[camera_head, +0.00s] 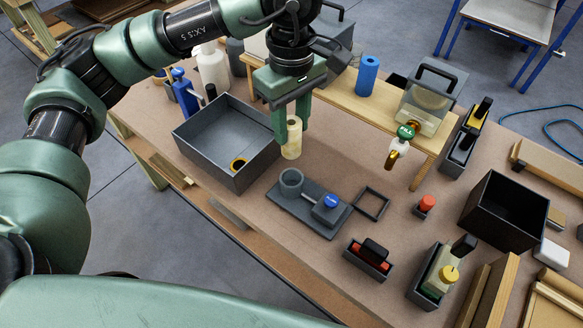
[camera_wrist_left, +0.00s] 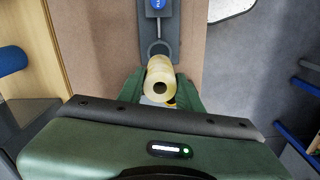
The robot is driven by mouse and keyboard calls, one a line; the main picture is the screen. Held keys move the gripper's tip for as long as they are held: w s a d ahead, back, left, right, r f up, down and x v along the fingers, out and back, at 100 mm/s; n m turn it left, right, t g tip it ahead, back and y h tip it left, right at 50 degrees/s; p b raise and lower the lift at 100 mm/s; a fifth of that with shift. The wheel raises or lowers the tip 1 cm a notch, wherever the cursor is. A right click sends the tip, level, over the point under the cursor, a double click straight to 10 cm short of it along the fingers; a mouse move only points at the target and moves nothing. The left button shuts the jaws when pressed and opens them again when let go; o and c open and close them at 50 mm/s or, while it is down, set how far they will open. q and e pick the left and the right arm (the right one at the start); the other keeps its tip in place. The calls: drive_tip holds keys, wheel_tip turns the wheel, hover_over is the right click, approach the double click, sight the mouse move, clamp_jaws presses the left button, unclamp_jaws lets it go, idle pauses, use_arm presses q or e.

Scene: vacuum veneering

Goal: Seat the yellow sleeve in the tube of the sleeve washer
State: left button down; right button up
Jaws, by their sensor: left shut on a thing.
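The pale yellow sleeve (camera_head: 291,138) is held between the fingers of my left gripper (camera_head: 290,128), upright, beside the right corner of a grey tray. It also shows in the left wrist view (camera_wrist_left: 159,80) between the green fingers (camera_wrist_left: 160,100). The tube stands apart from the sleeve, nearer the front of the table. In the left wrist view the tube (camera_wrist_left: 159,49) shows just beyond the sleeve. My right gripper is not in view.
A wooden shelf (camera_head: 340,98) carries a blue roll (camera_head: 367,76). A thin black square frame (camera_head: 371,203) lies right of the washer. A black box (camera_head: 503,210) stands at the right.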

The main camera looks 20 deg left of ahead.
use_arm(q)
drive_tip(key=p, duration=0.2)
hover_over(292, 169)
drive_tip(key=s, duration=0.2)
drive_tip(key=f, duration=0.9)
drive_tip(key=shift+s+d+f, duration=0.1)
drive_tip(key=shift+d+f, duration=0.1)
drive_tip(key=shift+d, duration=0.1)
wheel_tip(292, 169, down, 4)
drive_tip(key=shift+f+p, duration=0.15)
drive_tip(key=shift+p, duration=0.35)
drive_tip(key=shift+f, duration=0.1)
drive_tip(key=c, duration=0.9)
unclamp_jaws()
drive_tip(key=shift+c, duration=0.2)
